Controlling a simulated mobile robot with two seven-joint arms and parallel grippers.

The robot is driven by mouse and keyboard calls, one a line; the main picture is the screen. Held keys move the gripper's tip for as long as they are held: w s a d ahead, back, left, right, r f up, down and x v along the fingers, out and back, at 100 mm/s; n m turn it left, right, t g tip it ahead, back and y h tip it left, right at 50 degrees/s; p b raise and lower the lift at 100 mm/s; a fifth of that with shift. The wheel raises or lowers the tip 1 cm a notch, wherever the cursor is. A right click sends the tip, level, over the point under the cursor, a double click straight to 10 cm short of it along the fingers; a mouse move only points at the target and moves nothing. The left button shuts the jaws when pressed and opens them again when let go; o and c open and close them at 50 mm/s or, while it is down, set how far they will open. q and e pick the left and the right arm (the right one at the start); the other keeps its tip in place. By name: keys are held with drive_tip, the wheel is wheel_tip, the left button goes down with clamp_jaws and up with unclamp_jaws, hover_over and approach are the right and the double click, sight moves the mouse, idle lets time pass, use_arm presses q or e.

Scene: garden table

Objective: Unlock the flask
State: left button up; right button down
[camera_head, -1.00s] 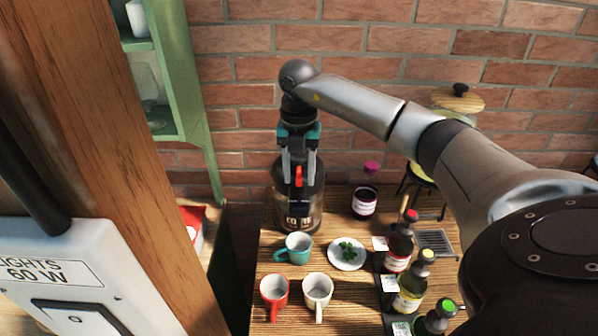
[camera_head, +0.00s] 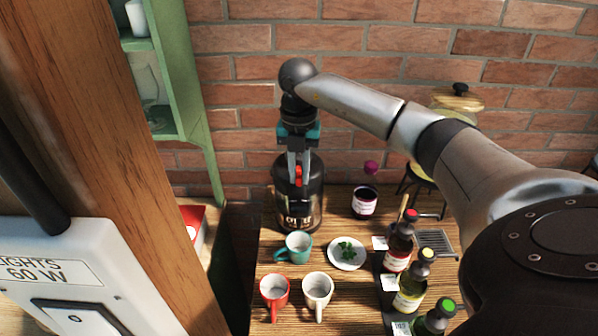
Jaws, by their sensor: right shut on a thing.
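The flask (camera_head: 313,200) is a dark, rounded vessel with pale lettering low on its front. It stands upright at the back left of the wooden table. My right gripper (camera_head: 299,176) points down over its top, with its fingers drawn in close together. It is shut on a small red part (camera_head: 299,171) at the flask's top, which shows between the fingers. The fingers hide some of the flask's top and front. My left gripper is not in view.
A teal mug (camera_head: 299,246), a red mug (camera_head: 275,291) and a white mug (camera_head: 317,286) stand in front. A plate (camera_head: 357,262) holds green leaves. Several bottles (camera_head: 410,293) stand at right. A labelled jar (camera_head: 364,207) stands right of the flask.

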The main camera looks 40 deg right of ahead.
drive_tip(key=n, duration=0.3)
drive_tip(key=shift+s+d, duration=0.2)
drive_tip(key=shift+d, duration=0.2)
drive_tip(key=n, duration=0.2)
drive_tip(key=d+n, duration=0.1)
drive_tip(key=shift+s+n, duration=0.15)
drive_tip(key=shift+n, duration=0.25)
drive_tip(key=shift+w+d+r+n, duration=0.1)
drive_tip(key=shift+d+n, duration=0.2)
drive_tip(key=shift+n, duration=0.75)
drive_tip(key=shift+w+d+f+n, duration=0.1)
drive_tip(key=shift+d+n, duration=0.25)
drive_tip(key=shift+n, duration=0.65)
drive_tip(key=shift+d+r+n, duration=0.1)
drive_tip(key=shift+d+n, duration=0.2)
drive_tip(key=shift+n, duration=0.75)
drive_tip(key=c, duration=0.8)
unclamp_jaws()
